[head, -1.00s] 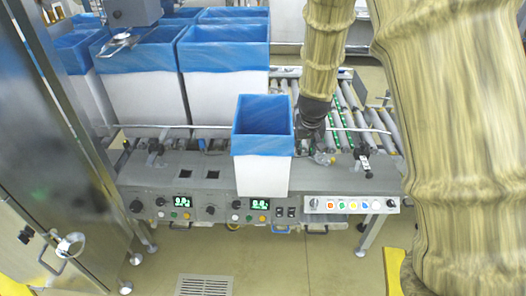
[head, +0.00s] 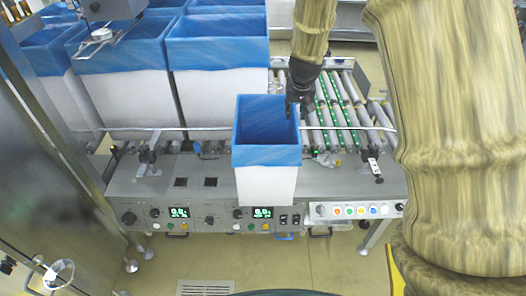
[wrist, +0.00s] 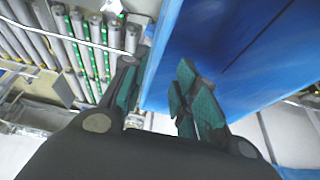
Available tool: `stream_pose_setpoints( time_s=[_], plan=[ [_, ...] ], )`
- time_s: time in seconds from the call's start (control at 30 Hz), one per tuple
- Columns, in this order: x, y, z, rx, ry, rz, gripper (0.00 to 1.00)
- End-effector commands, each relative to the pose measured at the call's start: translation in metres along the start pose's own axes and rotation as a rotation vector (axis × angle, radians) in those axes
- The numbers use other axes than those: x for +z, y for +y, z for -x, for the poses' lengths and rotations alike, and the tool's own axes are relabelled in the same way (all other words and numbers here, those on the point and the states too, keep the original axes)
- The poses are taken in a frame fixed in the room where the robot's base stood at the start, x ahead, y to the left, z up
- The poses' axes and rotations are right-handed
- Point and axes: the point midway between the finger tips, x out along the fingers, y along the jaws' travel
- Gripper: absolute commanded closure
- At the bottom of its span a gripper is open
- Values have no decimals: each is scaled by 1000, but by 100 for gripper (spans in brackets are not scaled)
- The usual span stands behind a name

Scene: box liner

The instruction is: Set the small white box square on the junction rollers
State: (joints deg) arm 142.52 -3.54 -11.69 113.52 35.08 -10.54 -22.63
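The small white box (head: 267,185) has a blue liner folded over its open top. In the head view it hangs upright in front of the conveyor's control panel, covering part of it. My gripper (head: 294,106) is at its right wall. In the wrist view my gripper (wrist: 158,98) has one finger on each side of the blue-lined wall (wrist: 165,60), and looks shut on it; the exact contact is partly hidden. The junction rollers (head: 335,110), grey with green strips between them, lie bare behind and right of the box. They also show at upper left in the wrist view (wrist: 75,45).
Several larger white boxes with blue liners (head: 215,100) stand on the conveyor at left and behind. A thin guide rail (head: 190,129) runs along the conveyor's front. A steel cabinet (head: 40,150) stands at left. The control panel (head: 345,210) faces the front.

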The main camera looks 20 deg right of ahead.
Motion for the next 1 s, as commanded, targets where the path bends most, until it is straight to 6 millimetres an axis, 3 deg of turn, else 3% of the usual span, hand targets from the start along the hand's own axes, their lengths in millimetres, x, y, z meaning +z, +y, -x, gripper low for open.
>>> stream_pose_setpoints(
  time_s=[0.4, 0.73, 1.0],
  plan=[
    [3, 15, -38, -14, 4, -6, 71],
    [5, 24, -50, -21, 6, -11, 71],
    [6, 26, -79, -18, 6, -9, 71]
  ],
)
